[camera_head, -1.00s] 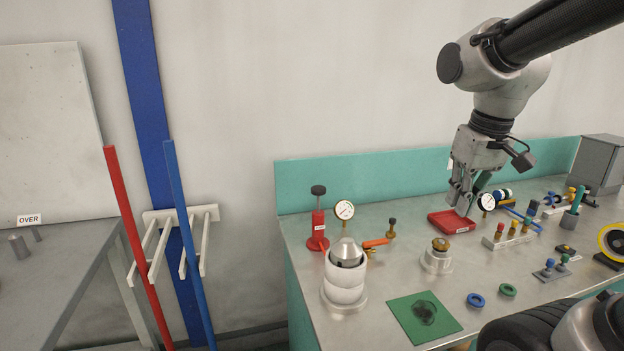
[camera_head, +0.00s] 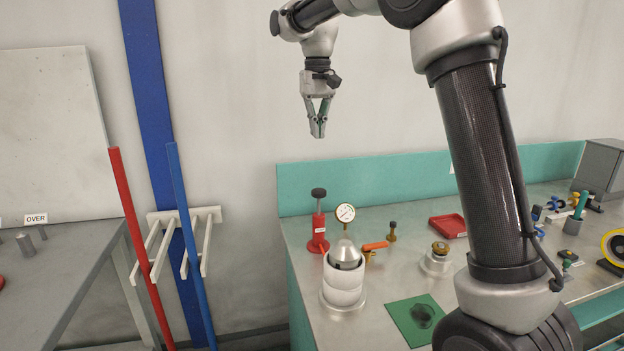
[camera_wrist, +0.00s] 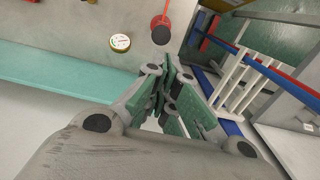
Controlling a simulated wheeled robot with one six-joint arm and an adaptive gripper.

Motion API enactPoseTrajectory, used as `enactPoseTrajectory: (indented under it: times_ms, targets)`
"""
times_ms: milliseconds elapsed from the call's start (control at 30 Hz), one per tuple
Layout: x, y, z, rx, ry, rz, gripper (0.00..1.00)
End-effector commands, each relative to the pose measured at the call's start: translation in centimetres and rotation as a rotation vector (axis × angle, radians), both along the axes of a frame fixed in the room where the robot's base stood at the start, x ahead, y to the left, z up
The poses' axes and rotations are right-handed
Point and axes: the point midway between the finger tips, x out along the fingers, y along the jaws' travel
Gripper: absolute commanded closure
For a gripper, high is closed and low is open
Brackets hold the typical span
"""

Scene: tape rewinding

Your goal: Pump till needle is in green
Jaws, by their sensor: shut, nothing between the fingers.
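The red hand pump (camera_head: 319,228) with a black knob (camera_head: 318,193) on top stands upright at the back left of the bench. The knob also shows in the wrist view (camera_wrist: 161,35). A round white gauge (camera_head: 345,213) with a brass rim is just right of the pump, above a white cylinder with a metal cone; it also shows in the wrist view (camera_wrist: 120,43). Its needle is too small to read. My gripper (camera_head: 317,134) is shut and empty, pointing down, well above the pump knob and apart from it. Its closed fingers show in the wrist view (camera_wrist: 172,72).
An orange-handled valve (camera_head: 374,246) is right of the gauge. A red tray (camera_head: 449,226), a brass-topped fitting (camera_head: 439,256) and a green mat (camera_head: 402,318) lie further right. Red and blue poles (camera_head: 186,230) lean at a white rack left of the bench.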

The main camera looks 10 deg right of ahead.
Motion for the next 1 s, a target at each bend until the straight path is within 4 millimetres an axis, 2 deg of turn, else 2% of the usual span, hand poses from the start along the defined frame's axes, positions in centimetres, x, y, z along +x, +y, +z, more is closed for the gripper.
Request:
enactPoseTrajectory:
  times_ms: [233, 367, 467, 800, 1000]
  targets:
    - [0.0, 0.0, 0.0, 0.0, -0.001, 0.001, 1.0]
    - [-0.1, 0.0, -0.8, 0.0, 0.001, 0.001, 1.0]
    - [-0.1, 0.0, -2.2, -0.001, 0.002, 0.001, 1.0]
    - [-0.1, 0.0, -9.5, -0.001, 0.002, 0.001, 1.0]
    - [-0.1, 0.0, -12.5, 0.0, 0.0, 0.001, 1.0]
